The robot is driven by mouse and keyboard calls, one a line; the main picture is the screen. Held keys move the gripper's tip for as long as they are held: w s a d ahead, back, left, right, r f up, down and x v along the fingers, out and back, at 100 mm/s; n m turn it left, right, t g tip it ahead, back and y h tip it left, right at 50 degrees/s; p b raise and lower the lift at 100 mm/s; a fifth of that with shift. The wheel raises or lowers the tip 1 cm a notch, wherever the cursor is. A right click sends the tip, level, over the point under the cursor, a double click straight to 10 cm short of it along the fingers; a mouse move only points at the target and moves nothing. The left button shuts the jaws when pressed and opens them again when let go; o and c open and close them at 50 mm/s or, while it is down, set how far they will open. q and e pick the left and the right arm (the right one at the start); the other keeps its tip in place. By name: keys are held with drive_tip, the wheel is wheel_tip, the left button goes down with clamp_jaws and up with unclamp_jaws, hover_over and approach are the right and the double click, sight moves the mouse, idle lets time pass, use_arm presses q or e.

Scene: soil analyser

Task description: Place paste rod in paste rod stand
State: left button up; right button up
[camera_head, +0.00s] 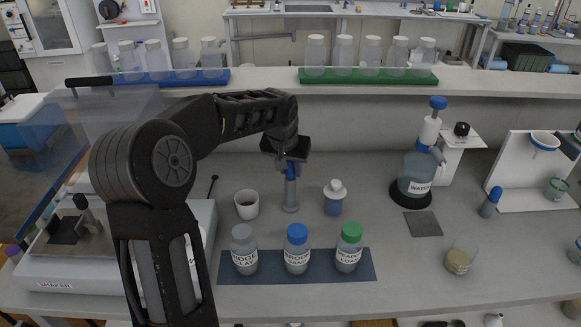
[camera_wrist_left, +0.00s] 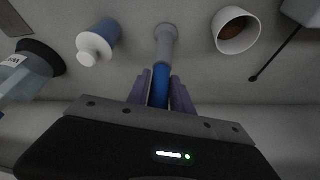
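My left gripper (camera_head: 291,160) points down over the bench, with its two fingers on either side of a blue handle, which I take to be the paste rod (camera_head: 291,171). In the left wrist view the fingers (camera_wrist_left: 161,92) lie close against the blue rod (camera_wrist_left: 160,84). Directly below and in line with the blue part is an upright grey cylinder (camera_head: 291,196), also seen in the left wrist view (camera_wrist_left: 166,42). It reaches the bench top. I cannot tell whether it is the stand or the rod's lower part. My right gripper is not in view.
A white cup (camera_head: 247,204) stands left of the grey cylinder, and a white-capped blue bottle (camera_head: 334,198) stands right. In front, three labelled bottles stand on a dark mat (camera_head: 320,279). A water bottle (camera_head: 417,176) and a blue-topped grey object (camera_head: 490,202) are farther right.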

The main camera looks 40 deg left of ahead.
use_arm(q)
drive_tip(key=o, duration=0.3)
drive_tip(key=b+v, duration=0.1)
drive_tip(key=v, duration=0.7)
drive_tip(key=shift+b, duration=0.3)
drive_tip(key=shift+f, duration=0.1)
idle(0.6)
